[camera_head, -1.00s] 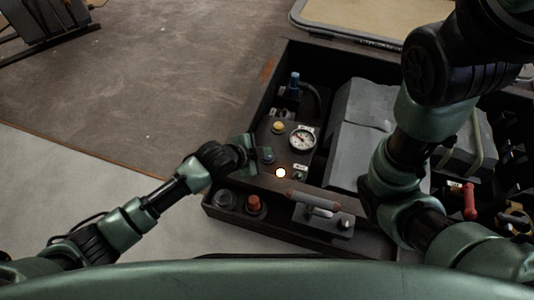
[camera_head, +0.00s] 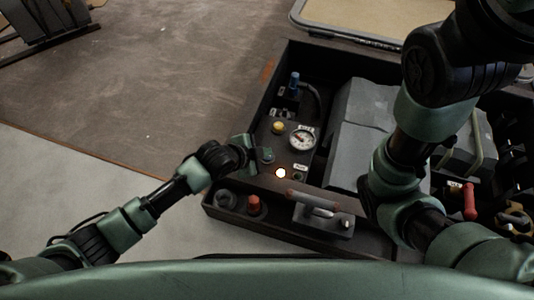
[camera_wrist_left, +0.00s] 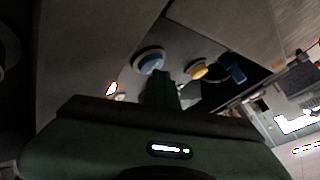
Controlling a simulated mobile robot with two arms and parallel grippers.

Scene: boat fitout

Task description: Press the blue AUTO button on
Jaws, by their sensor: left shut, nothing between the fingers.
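The blue button (camera_head: 267,156) sits on the dark panel, left of a glowing round lamp (camera_head: 280,173). In the left wrist view the blue button (camera_wrist_left: 149,60) has a pale ring around it. My left gripper (camera_head: 256,157) is shut and empty, close to the left of the button in the head view. Its fingertips (camera_wrist_left: 160,78) show just below the button in the wrist view. I cannot tell whether they touch it. Any lettering on the button is too small to read. My right arm crosses the right side, but its gripper is not in view.
A yellow button (camera_head: 278,127), a dial gauge (camera_head: 302,139) and a blue-topped fitting (camera_head: 295,80) are near the blue button. A red knob (camera_head: 254,204) and a metal handle (camera_head: 313,202) are at the front. A grey casing (camera_head: 350,135) stands to the right.

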